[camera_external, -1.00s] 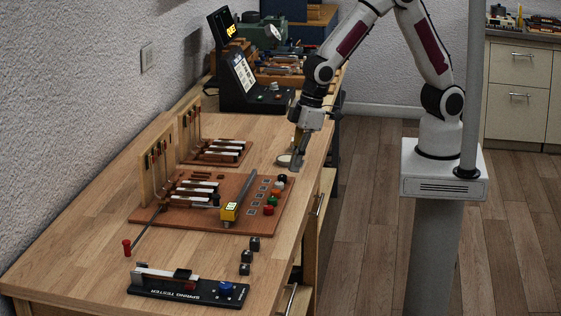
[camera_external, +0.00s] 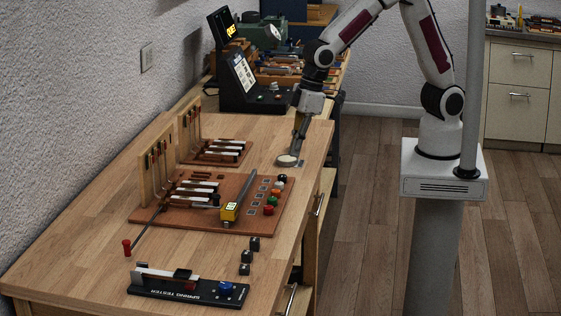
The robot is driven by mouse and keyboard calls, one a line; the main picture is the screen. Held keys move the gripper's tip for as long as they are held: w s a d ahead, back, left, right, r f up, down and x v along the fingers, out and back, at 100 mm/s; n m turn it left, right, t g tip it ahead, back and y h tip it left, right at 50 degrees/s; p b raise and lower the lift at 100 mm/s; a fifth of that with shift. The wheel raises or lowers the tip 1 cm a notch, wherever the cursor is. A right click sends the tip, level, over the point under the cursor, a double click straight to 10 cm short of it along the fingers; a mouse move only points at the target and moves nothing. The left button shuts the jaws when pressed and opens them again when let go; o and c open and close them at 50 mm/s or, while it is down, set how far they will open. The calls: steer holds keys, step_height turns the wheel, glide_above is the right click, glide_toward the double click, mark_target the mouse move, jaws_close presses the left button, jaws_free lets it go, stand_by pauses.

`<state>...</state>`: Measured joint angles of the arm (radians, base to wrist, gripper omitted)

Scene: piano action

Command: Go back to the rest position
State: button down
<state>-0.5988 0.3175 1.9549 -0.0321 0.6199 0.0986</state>
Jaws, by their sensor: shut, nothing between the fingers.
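My gripper (camera_external: 297,150) hangs pointing down over the right edge area of the wooden bench, at the back of its near section. Its fingers are shut and hold nothing. A small round pale disc (camera_external: 286,160) lies on the bench top just below and left of the fingertips. In this view I cannot tell the exact gap between the fingertips and the disc. My arm reaches in from the upper right.
A brown board (camera_external: 225,208) with piano key parts, a yellow-ended bar (camera_external: 230,212) and coloured knobs lies mid-bench. A spring tester (camera_external: 187,287) stands in front. A black display stand (camera_external: 242,85) is behind left of my gripper. Small dark blocks (camera_external: 246,262) sit front right.

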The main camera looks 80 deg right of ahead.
steer(key=shift+g+h, duration=0.3)
steer(key=shift+g, duration=0.1)
steer(key=s+d, duration=0.1)
steer(key=s+d+f, duration=0.1)
steer(key=s, duration=0.1)
steer(key=shift+s+f, duration=0.1)
steer(key=s+d+r+m+t, duration=0.1)
steer(key=s+d+r+m, duration=0.1)
steer(key=s+d+r, duration=0.3)
steer(key=s+d+r+m+t, duration=0.1)
steer(key=s+d+r, duration=0.4)
steer(key=d, duration=0.7)
steer(key=s+d+r+m+t, duration=0.2)
steer(key=s+d+r, duration=0.3)
steer(key=d, duration=0.4)
steer(key=shift+s+r+m+h, duration=0.15)
steer(key=shift+s+m+h, duration=0.3)
steer(key=shift+s, duration=0.35)
stand_by(1.7)
